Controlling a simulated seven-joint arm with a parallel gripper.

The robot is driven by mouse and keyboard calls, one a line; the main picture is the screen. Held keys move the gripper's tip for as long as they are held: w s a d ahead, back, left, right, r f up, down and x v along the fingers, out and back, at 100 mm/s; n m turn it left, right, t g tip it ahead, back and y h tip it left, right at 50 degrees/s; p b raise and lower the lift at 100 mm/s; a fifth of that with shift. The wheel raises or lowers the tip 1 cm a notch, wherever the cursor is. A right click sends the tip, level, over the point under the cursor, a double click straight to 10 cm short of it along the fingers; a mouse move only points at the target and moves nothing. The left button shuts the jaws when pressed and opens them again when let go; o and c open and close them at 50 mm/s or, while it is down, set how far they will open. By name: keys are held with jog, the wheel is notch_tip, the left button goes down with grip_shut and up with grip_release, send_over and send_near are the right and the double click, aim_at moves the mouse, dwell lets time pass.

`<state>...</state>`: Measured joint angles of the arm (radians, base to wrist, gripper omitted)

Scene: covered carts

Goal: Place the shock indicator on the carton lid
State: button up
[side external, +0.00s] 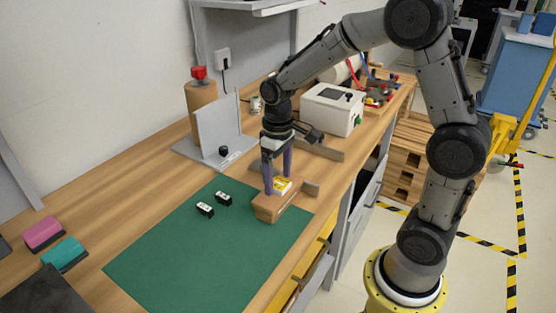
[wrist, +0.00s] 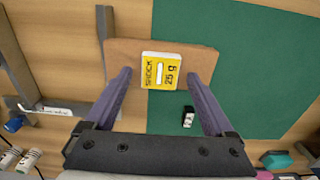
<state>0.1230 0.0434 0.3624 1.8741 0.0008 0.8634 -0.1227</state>
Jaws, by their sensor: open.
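The shock indicator (wrist: 160,71) is a small yellow and white block marked "SHOCK 25 g". It lies flat on top of the brown carton (wrist: 125,50), near one edge of its lid. In the side view the indicator (side external: 282,184) also shows on the carton (side external: 266,209). My gripper (side external: 276,182) is open, pointing down over the carton. In the wrist view, the fingers of my gripper (wrist: 159,76) stand on either side of the indicator with gaps between. I cannot tell whether the fingertips touch the lid.
A grey angled stand (side external: 215,130) and a white box device (side external: 333,108) stand behind. Pink (side external: 43,232) and teal (side external: 64,253) blocks lie far left.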

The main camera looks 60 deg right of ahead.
aim_at(278, 182)
notch_tip(278, 182, up, 10)
jog(key=r, duration=0.1)
jog(key=s+a+t, duration=0.2)
jog(key=s, duration=0.7)
jog(key=s+a+t, duration=0.2)
jog(key=s+t, duration=0.1)
jog(key=s, duration=0.6)
jog(key=shift+r+t, duration=0.3)
jog(key=shift+a, duration=0.1)
